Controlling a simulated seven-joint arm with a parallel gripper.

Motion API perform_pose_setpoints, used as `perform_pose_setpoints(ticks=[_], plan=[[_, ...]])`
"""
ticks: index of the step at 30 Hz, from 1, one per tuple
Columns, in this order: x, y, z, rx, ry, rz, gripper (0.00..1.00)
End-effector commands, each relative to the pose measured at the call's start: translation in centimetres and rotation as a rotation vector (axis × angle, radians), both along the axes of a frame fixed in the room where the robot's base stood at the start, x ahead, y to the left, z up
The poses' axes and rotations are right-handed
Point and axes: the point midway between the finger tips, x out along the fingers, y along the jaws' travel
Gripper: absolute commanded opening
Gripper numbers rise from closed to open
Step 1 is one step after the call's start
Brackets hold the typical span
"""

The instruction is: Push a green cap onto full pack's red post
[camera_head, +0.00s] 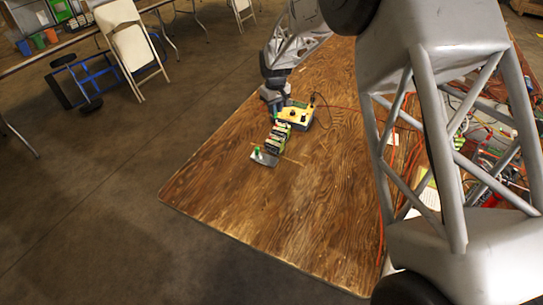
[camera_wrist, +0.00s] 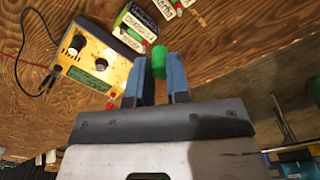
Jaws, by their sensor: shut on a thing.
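My gripper (camera_wrist: 157,78) is shut on a green cap (camera_wrist: 158,60), which sticks out between the tips of its two blue fingers. In the head view my gripper (camera_head: 273,108) hangs over the table, just left of the yellow charger. The battery packs (camera_head: 278,137) stand in a row in front of the charger. In the wrist view the labelled packs (camera_wrist: 133,27) lie beyond the held cap, partly cut off by the top edge. I cannot tell which is full. A small red spot (camera_wrist: 172,13) shows between packs. The cap appears apart from the packs.
The yellow charger (camera_wrist: 92,58) has knobs, a lit display and a plugged-in black lead. A small grey tray (camera_head: 264,158) with green pieces lies in front of the packs. Red cables and clutter fill the table's right side. The front of the wooden table (camera_head: 250,205) is clear.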

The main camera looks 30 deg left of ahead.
Motion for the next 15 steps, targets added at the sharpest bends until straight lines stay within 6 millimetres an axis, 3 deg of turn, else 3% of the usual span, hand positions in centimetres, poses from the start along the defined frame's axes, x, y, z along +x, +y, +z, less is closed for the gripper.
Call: perform_pose_setpoints(ticks=[15], plan=[[3.3,1.1,-0.1,0.000,0.000,0.326,0.03]])
